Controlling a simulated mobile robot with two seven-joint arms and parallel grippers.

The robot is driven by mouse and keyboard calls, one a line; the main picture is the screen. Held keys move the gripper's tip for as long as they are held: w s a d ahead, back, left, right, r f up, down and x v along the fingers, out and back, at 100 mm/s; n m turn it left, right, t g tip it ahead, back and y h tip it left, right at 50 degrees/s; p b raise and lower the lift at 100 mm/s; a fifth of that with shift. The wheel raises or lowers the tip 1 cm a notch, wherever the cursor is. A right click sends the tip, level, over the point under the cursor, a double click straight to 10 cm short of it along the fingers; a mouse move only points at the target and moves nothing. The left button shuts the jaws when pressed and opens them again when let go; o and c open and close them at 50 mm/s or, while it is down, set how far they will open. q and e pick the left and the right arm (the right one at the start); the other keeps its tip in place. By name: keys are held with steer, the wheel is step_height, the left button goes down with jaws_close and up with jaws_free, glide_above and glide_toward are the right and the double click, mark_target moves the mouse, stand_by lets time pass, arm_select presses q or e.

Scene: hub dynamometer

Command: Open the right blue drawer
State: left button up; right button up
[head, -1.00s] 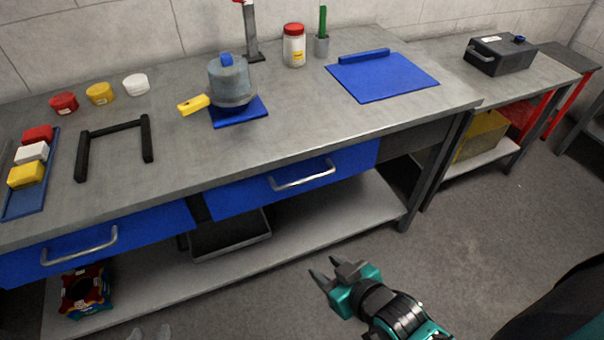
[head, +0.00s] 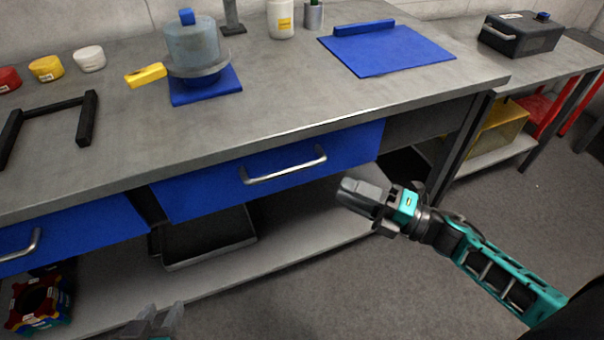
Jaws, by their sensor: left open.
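The right blue drawer (head: 215,193) is under the workbench top, its front close under the edge, and looks shut. Its silver bar handle (head: 285,170) runs across the middle of the front. My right gripper (head: 347,190) is in front of the drawer's right end, to the right of the handle and apart from it. Its fingers overlap in this view, so their gap cannot be judged. My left gripper (head: 155,322) shows only its fingertips at the bottom edge, open and well below the drawer.
The left blue drawer (head: 75,232) has its own handle (head: 22,247). Below are a dark tray (head: 205,243) and a grey shelf (head: 275,235). On the bench top (head: 270,90) stand a grey-blue pot (head: 193,50) and a blue mat (head: 390,52). Open floor (head: 330,300) lies in front.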

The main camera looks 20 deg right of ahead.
mark_target(291, 168)
steer(key=shift+n+y, duration=0.3)
steer(key=shift+n, duration=0.2)
steer(key=x, duration=1.2)
steer(key=shift+w+a+f, duration=0.15)
steer(key=shift+a, duration=0.25)
jaws_close()
